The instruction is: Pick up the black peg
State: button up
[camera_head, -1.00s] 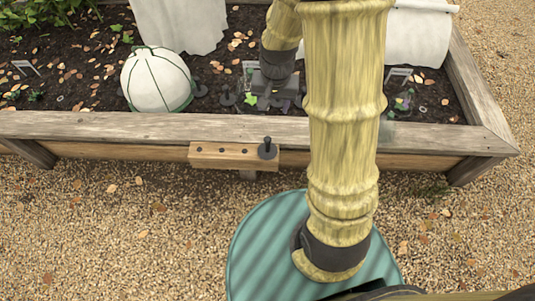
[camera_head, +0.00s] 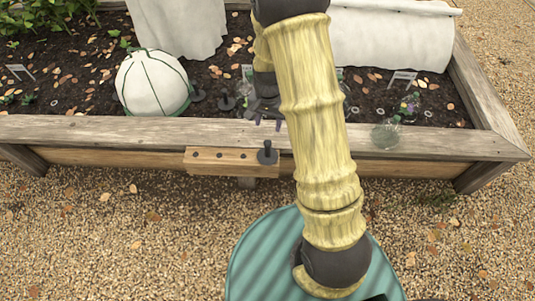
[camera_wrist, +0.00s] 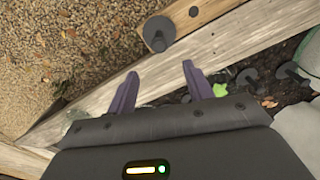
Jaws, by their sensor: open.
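A black peg (camera_head: 267,153) with a round base and a thin upright stem stands at the right end of a wooden block with holes, on the front of the raised bed. In the wrist view, the peg (camera_wrist: 158,36) is ahead of the fingertips, roughly in line with the gap between them. My gripper (camera_head: 266,123) is above the bed's front board, just behind the peg in the head view. In the wrist view, my gripper (camera_wrist: 160,71) has its two purple fingers apart with nothing between them.
The wooden block (camera_head: 215,161) has several empty holes. More black pegs (camera_head: 226,102) stand in the soil. A white dome (camera_head: 151,82) sits at the left. A clear jar (camera_head: 386,135) stands on the front board (camera_head: 90,131). Gravel lies in front.

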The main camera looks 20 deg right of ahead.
aim_at(268, 147)
notch_tip(268, 147, down, 8)
jog(key=b, duration=0.2)
jog(key=shift+f+b, duration=0.25)
jog(key=shift+b, duration=0.05)
jog(key=f+b, duration=0.1)
jog(key=f, duration=0.1)
jog(key=f+b, duration=0.1)
jog(key=f, duration=0.2)
jog(key=shift+s+a+f+b, duration=0.1)
jog(key=shift+s+a+b, duration=0.1)
jog(key=shift+b, duration=0.15)
jog(key=c, duration=1.1)
jog(key=shift+o, duration=0.2)
